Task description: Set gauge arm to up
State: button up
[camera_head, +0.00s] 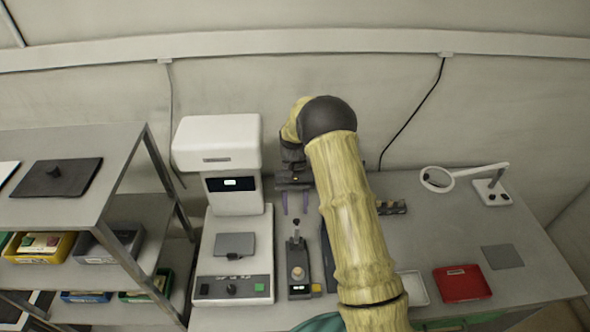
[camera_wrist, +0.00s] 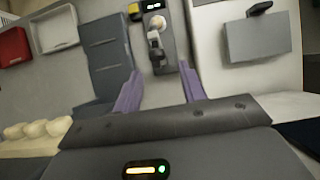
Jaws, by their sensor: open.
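The gauge (camera_head: 300,288) is a narrow dark stand on the bench, with a small pale round piece in its middle and a small lit display at its front. Its gauge arm (camera_head: 296,241) looks like a short dark-tipped post at the rear of the stand; its exact angle is hard to tell. The gauge also shows in the wrist view (camera_wrist: 172,45), with the grey arm piece (camera_wrist: 154,45) near the fingers. My gripper (camera_head: 295,212) is open and empty behind and above the gauge. In the wrist view its purple fingers (camera_wrist: 160,74) are spread, with the gauge's near end between them.
A white machine (camera_head: 217,145) with a grey plate stands close left of the gauge. Right of my arm are a white tray (camera_head: 414,288), a red tray (camera_head: 462,284), a grey pad (camera_head: 498,257) and a magnifier lamp (camera_head: 437,179). A shelf rack (camera_head: 75,150) stands far left.

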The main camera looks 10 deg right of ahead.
jog(key=b+v, duration=0.2)
jog(key=v, duration=1.3)
jog(key=shift+w+f, duration=0.2)
jog(key=shift+s, duration=0.1)
jog(key=s+d+t, duration=0.2)
jog(key=s+t, duration=0.2)
jog(key=s, duration=0.9)
jog(key=s+d+n+t, duration=0.1)
jog(key=s+t, duration=0.3)
jog(key=s, duration=0.9)
jog(key=shift+s+d+f+h, duration=0.25)
jog(key=shift+s+d+h, duration=0.15)
